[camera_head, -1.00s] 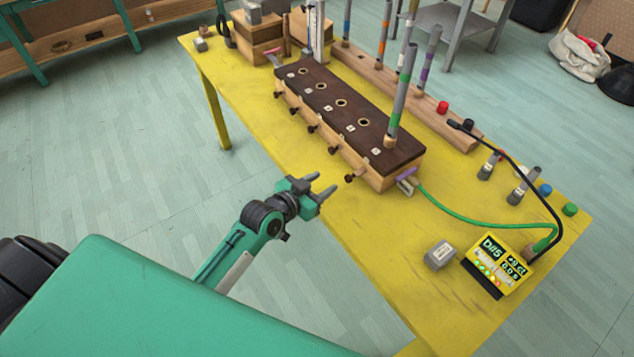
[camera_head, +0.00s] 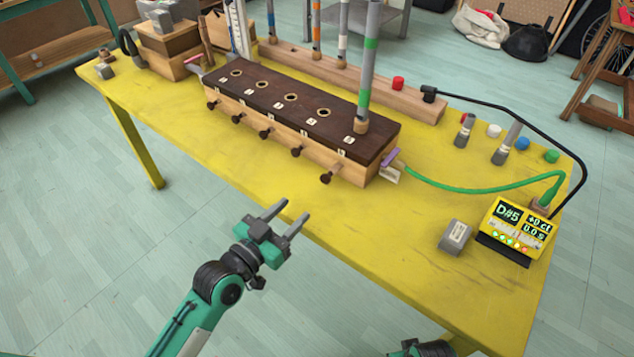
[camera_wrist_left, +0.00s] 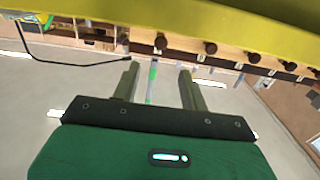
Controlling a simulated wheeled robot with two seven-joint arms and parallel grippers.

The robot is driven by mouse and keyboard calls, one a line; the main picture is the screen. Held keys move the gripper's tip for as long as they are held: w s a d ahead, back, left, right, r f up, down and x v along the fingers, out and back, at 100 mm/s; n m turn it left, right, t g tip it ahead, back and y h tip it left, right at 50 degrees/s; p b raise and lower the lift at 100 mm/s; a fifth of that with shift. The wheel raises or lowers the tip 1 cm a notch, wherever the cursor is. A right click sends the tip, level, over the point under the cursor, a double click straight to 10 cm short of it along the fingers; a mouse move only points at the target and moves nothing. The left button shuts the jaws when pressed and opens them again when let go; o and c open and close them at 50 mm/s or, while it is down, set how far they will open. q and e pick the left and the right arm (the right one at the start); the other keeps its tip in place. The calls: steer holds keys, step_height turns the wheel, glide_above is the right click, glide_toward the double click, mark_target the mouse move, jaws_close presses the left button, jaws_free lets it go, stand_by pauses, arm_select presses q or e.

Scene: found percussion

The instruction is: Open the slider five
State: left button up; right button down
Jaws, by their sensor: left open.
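A long wooden box with a dark top (camera_head: 290,97) stands on the yellow table, with a row of dark slider knobs along its front. The slider five knob (camera_head: 327,178) is at the box's right end, below the label 5 and a grey tube with a green band (camera_head: 367,75). It also shows in the left wrist view (camera_wrist_left: 160,43). My left gripper (camera_head: 293,210) is open and empty, near the table's front edge. It is apart from the knob, which lies up and to the right in the head view. My right gripper is not clearly seen.
A yellow tuner display (camera_head: 520,228) reads D#5, with a grey block (camera_head: 455,236) beside it. A green hose (camera_head: 470,190) runs from the box's right end. The table front between the box and the edge is clear.

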mark_target(324, 180)
arm_select(q)
steer(key=x, duration=1.1)
steer(key=shift+w, duration=0.15)
